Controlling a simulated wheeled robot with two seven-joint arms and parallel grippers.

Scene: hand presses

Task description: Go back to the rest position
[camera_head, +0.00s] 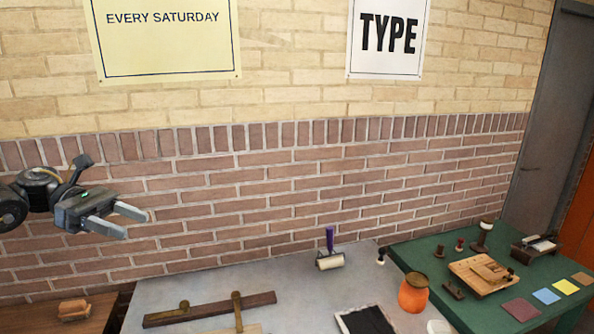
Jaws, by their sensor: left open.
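My left gripper (134,222) is at the left of the head view, raised in front of the brick wall. Its two fingers are apart with nothing between them. It is clear of the tables and touches no object. My right gripper does not show in this view.
A grey table (290,290) holds a purple-handled roller (330,260), wooden bars (208,309), a dark tray (364,321) and an orange jar (413,293). A green table (433,262) at right bears a wooden press (481,273) and coloured squares (546,296). A wooden surface (30,318) is at lower left.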

